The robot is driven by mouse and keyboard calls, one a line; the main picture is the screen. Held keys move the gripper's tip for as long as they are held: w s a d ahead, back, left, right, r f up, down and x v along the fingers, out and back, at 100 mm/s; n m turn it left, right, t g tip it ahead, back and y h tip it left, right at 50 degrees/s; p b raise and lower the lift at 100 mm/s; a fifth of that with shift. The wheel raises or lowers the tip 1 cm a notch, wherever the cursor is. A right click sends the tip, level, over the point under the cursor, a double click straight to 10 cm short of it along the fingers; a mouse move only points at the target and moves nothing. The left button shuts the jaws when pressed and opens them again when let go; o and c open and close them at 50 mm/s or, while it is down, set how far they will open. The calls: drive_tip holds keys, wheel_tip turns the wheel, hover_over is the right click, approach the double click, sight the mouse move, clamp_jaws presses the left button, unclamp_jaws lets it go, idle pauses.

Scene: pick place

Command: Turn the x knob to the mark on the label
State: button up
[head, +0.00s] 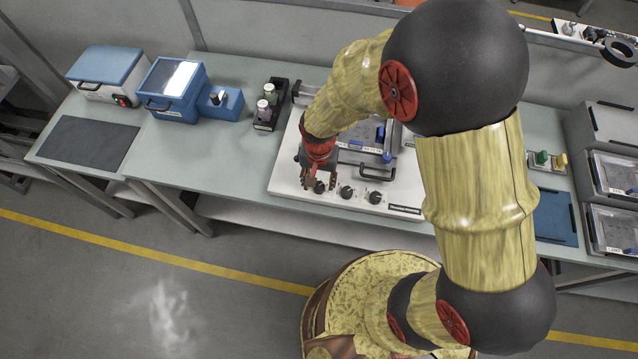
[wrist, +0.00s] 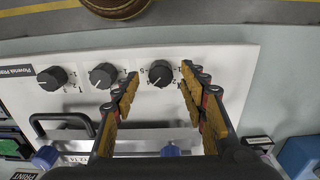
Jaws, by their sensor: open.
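Three black round knobs stand in a row on the front of a white machine panel (head: 290,184). In the head view they are a left knob (head: 319,187), a middle knob (head: 346,192) and a right knob (head: 376,197). The wrist view shows them reversed: the left knob (wrist: 160,73) is on the right, with a white pointer line and small marks around it. My gripper (head: 319,181) is open above this knob, a fingertip to either side of it; I cannot tell whether they touch it. The lettering is too small to tell which knob is x.
A metal handle (wrist: 62,118) and blue-knobbed fittings (wrist: 170,151) lie behind the knobs. A black rack with small bottles (head: 265,118) stands left of the machine, beside a blue device (head: 172,88). The bench's front edge is close to the panel.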

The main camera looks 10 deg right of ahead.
drive_tip(key=shift+a+f, duration=0.1)
drive_tip(key=shift+f, duration=0.8)
drive_tip(key=shift+c, duration=1.3)
drive_tip(key=c, duration=0.8)
clamp_jaws()
